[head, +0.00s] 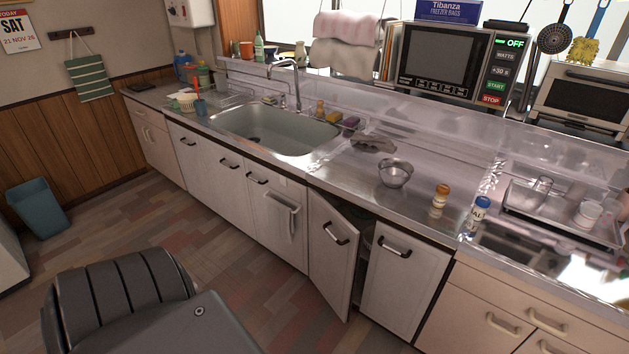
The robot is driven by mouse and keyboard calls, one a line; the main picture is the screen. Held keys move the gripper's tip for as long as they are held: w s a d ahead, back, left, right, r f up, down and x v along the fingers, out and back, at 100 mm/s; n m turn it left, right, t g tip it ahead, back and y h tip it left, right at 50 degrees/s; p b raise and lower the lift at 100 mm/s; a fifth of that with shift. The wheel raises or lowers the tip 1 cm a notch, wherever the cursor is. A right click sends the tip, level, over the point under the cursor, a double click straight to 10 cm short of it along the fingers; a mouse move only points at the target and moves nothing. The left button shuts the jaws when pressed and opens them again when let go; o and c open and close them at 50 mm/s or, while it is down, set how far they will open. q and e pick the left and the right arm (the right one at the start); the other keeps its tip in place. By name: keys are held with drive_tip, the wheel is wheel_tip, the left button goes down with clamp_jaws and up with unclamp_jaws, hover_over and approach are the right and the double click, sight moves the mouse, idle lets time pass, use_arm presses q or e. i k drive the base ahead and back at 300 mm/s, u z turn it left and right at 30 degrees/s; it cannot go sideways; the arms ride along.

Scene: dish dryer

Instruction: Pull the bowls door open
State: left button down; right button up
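In the head view, one white lower cabinet door (332,262) stands partly open. Its right edge is swung out from the cabinet, and a dark gap shows between it and the door to its right. It has a dark handle (336,234) near its top. The white door to its right (405,285) looks shut and has its own handle (395,247). No label shows which door is the bowls door, and no bowls can be made out in the dark gap. Neither of my grippers is in view.
The counter above holds a sink (275,128), a metal bowl (395,173), two small bottles (440,197) and a drying tray (560,215). More shut cabinet doors run to the left. A blue bin (37,207) stands at far left.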

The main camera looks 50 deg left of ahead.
sight(335, 245)
drive_tip(key=u, duration=0.45)
drive_tip(key=i, duration=1.05)
drive_tip(key=u, duration=0.55)
